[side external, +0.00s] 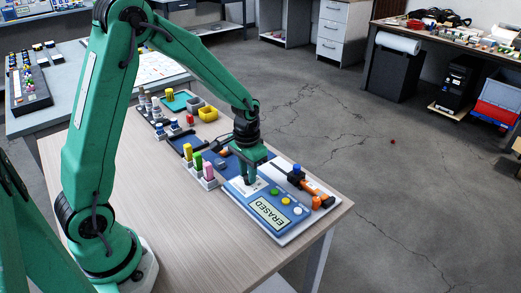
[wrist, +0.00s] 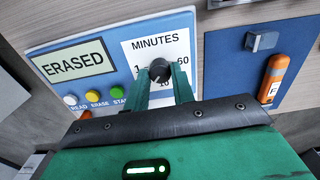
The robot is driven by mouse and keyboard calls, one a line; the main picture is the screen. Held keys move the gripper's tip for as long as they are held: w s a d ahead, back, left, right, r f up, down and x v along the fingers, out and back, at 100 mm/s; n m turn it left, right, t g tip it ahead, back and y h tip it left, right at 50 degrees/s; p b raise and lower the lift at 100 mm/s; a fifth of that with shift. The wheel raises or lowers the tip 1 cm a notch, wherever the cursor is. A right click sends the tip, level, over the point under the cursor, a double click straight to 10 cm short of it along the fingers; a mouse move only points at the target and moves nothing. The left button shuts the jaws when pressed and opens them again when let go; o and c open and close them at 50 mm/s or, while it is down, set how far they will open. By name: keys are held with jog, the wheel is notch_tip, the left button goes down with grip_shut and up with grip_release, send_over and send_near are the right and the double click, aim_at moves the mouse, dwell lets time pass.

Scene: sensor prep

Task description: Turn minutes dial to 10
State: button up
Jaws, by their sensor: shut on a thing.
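The minutes dial (wrist: 159,70) is a dark round knob on a white plate marked MINUTES, with 1, 10 and 60 around it, in the wrist view. My gripper (wrist: 160,82) is shut on the dial, one green finger on each side. The fingers and the knob partly cover the scale, and I cannot tell exactly where the dial points. The dial belongs to a blue panel (side external: 262,196) with a display reading ERASED (wrist: 73,65). In the side view my gripper (side external: 250,180) reaches down onto the panel's white plate, and the dial is hidden there.
Coloured buttons (wrist: 93,96) marked READ, ERASE and START sit below the display. An orange-handled tool (side external: 313,190) lies beside the panel.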

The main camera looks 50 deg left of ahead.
jog(key=n, duration=0.4)
jog(key=shift+n, duration=2.2)
jog(key=o, duration=1)
notch_tip(320, 180, up, 7)
jog(key=shift+f, duration=0.1)
jog(key=shift+r, duration=0.55)
